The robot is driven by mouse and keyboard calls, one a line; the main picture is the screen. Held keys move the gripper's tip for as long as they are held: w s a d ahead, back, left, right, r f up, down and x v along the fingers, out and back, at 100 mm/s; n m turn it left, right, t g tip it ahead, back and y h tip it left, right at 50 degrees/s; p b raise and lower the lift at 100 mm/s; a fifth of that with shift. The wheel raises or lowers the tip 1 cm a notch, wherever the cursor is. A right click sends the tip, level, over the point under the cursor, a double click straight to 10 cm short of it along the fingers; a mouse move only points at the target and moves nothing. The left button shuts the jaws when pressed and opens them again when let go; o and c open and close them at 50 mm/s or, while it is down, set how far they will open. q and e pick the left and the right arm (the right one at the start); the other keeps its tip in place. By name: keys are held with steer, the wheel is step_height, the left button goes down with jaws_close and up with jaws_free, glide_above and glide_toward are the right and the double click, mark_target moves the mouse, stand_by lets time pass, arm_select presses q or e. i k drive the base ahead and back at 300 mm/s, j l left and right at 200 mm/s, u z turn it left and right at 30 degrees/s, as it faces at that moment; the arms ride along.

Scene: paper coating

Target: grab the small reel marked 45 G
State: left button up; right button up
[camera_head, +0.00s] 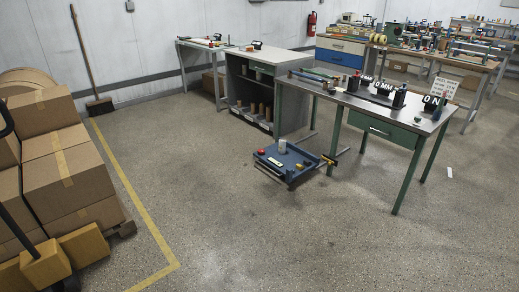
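I cannot make out a reel marked 45 G; any such marking is too small to read. A small pale cylinder (282,146) stands upright on a low blue platform (290,163) on the floor at the centre. Several small brown rolls (262,111) stand on the lower shelf of the grey cabinet (237,88). Yellowish reels (379,38) sit on the far bench at the back right. Neither of my grippers is in view.
A steel-topped table with a green drawer (390,132) stands at the right, holding dark lettered blocks (383,88). Stacked cartons (70,165) fill the left side, beside a yellow floor line (133,195). A broom (84,60) leans on the wall. The foreground floor is clear.

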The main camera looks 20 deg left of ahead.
mark_target(282, 142)
steer(key=i+j+u, duration=0.3)
steer(key=i, duration=0.9)
steer(key=i+u, duration=0.25)
steer(key=i, duration=1)
steer(key=i+j, duration=0.2)
steer(key=i, duration=0.2)
steer(key=i+j, duration=0.15)
steer(key=i, duration=0.3)
steer(key=j+u, duration=0.05)
